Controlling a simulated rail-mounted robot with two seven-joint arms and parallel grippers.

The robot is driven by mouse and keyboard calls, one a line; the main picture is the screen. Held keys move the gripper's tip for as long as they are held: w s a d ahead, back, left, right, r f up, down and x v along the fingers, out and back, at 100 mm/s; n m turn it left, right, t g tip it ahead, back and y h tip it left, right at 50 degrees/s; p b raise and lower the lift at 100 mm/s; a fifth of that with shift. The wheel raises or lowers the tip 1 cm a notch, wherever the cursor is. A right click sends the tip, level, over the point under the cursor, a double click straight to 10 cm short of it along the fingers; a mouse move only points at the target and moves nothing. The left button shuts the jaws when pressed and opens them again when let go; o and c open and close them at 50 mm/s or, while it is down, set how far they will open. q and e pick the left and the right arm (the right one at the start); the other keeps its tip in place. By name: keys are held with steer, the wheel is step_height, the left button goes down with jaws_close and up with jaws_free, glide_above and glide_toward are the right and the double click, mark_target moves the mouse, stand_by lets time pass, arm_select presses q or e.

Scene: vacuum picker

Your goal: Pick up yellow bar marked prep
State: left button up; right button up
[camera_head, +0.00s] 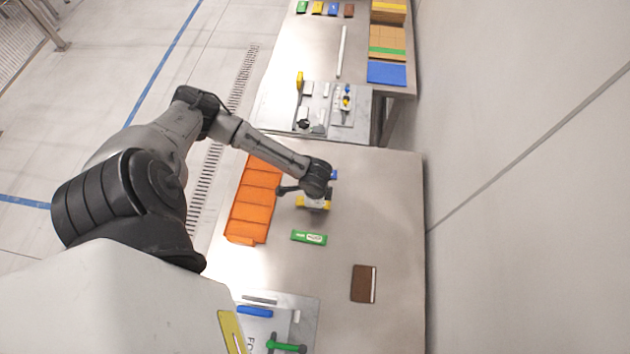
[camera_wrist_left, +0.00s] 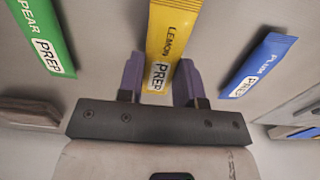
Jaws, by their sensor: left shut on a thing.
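The yellow bar (camera_wrist_left: 170,35), labelled LEMON and PREP, lies between the purple fingers of my left gripper (camera_wrist_left: 160,78) in the left wrist view. The fingers are shut on its near end, beside the PREP label. In the head view the left gripper (camera_head: 315,200) is low over the table, and a bit of the yellow bar (camera_head: 300,202) shows at its left; the wrist hides much of the rest. I cannot tell whether the bar still touches the table. My right gripper is in neither view.
A green PEAR PREP bar (camera_wrist_left: 42,38) and a blue PLUM PREP bar (camera_wrist_left: 258,66) lie on either side. An orange compartment tray (camera_head: 253,205) stands left of the gripper.

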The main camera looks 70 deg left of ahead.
arm_select(q)
step_height(320, 180, up, 3)
steer(key=shift+r, duration=0.1)
steer(key=w+d+r, duration=0.4)
steer(key=d+r, duration=0.2)
steer(key=d, duration=0.4)
steer(key=shift+s+r+n, duration=0.65)
steer(key=shift+s+n, duration=2.7)
steer(key=shift+n, duration=0.15)
steer(key=w+d+r, duration=0.3)
steer(key=w+r, duration=0.7)
steer(key=r, duration=0.4)
steer(key=w+d+r, duration=0.2)
steer(key=w+r, duration=0.8)
steer(key=r, duration=0.4)
steer(key=s+r+p, duration=0.4)
steer(key=r+p, duration=0.4)
steer(key=p, duration=0.3)
steer(key=s+r+p, duration=0.5)
steer(key=r+p, duration=0.4)
steer(key=p, duration=0.1)
steer(key=shift+d+m+p, duration=0.15)
steer(key=shift+m+p, duration=0.15)
steer(key=shift+p, duration=0.05)
